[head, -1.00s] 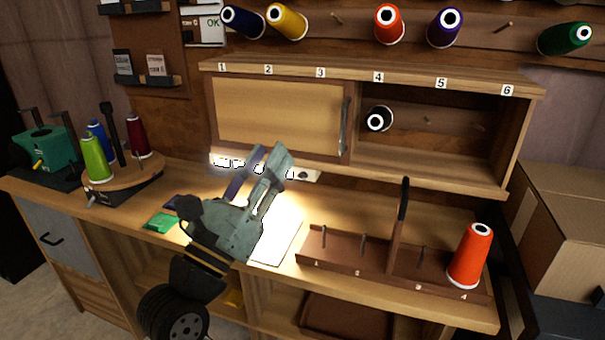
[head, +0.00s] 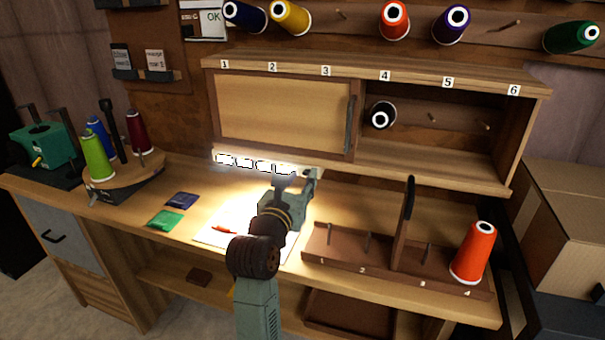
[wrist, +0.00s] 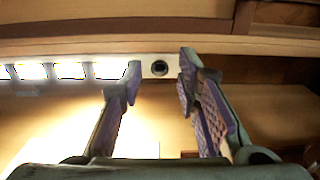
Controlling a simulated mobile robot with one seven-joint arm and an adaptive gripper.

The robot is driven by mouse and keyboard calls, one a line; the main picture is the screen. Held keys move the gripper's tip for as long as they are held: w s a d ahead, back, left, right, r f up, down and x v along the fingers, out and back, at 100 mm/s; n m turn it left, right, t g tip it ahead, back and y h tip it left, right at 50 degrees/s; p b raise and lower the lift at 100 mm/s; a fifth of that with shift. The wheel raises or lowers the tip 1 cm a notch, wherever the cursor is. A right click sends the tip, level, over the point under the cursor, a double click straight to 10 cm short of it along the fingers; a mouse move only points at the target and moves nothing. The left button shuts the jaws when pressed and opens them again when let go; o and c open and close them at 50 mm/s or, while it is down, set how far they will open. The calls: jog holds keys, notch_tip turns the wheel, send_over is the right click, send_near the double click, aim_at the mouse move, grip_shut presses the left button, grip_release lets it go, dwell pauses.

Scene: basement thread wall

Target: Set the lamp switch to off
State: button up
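The lamp (head: 255,164) is a lit strip under the front edge of the wall cabinet, and its bright segments also show in the wrist view (wrist: 68,71). Its switch (wrist: 159,68) is a dark round knob on a pale plate at the right end of the strip. In the wrist view the knob lies between my two fingertips, a little beyond them. My gripper (head: 294,182) is open and empty, and it points toward the switch from the front. It also fills the lower wrist view (wrist: 158,88). In the head view my gripper largely hides the switch.
The cabinet has a sliding panel (head: 285,118) on its left and a black spool (head: 381,115) in its open right part. A brown peg rack (head: 340,259) with an orange spool (head: 473,252) stands to the right. Green (head: 165,219) and blue (head: 182,199) packets lie left.

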jog(key=shift+w+d, duration=0.25)
jog(key=shift+w, duration=0.45)
jog(key=shift+c, duration=0.4)
grip_shut()
